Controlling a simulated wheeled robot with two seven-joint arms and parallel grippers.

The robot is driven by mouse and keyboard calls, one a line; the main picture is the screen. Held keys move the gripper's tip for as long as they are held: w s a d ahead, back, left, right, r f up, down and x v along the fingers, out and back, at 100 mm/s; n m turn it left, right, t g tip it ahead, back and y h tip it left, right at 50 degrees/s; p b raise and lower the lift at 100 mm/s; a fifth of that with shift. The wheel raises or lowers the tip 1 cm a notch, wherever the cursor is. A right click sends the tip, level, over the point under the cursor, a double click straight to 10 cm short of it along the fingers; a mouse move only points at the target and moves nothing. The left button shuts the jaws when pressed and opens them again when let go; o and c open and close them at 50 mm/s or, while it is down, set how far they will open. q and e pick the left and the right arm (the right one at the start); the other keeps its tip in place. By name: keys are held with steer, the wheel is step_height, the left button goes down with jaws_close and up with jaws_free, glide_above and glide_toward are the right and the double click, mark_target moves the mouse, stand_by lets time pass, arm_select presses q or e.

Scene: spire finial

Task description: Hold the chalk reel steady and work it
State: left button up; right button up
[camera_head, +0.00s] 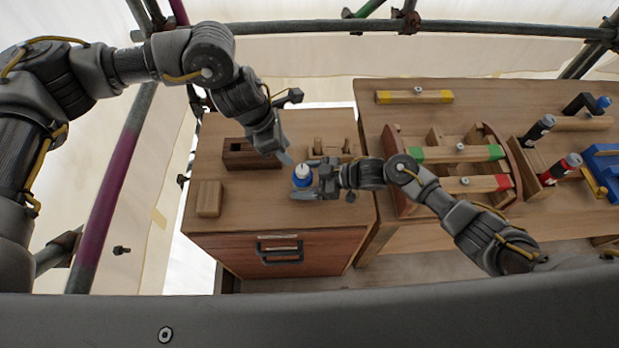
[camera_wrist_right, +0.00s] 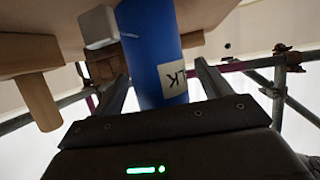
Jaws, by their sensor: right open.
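The chalk reel is a blue upright cylinder with a white top (camera_head: 302,170), standing near the front right of the small cabinet's top. In the right wrist view its blue body (camera_wrist_right: 147,50) bears a pale label, partly readable as "LK". My right gripper (camera_head: 311,182) reaches it from the right. Its jaws are open, with one finger on each side of the blue body in the right wrist view (camera_wrist_right: 160,85). My left gripper (camera_head: 286,157) points down just above and behind the reel, apart from it as far as I can see. Its jaw opening is too small to tell.
A dark wooden box (camera_head: 240,155) and a small wooden block (camera_head: 209,198) stand left on the cabinet (camera_head: 250,205). A small wooden rack (camera_head: 335,150) is behind the reel. The right bench holds a wooden carrier (camera_head: 395,190), marked bars and bottles. Scaffold tubes (camera_head: 400,27) run behind.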

steer(key=c, duration=1.1)
stand_by(0.4)
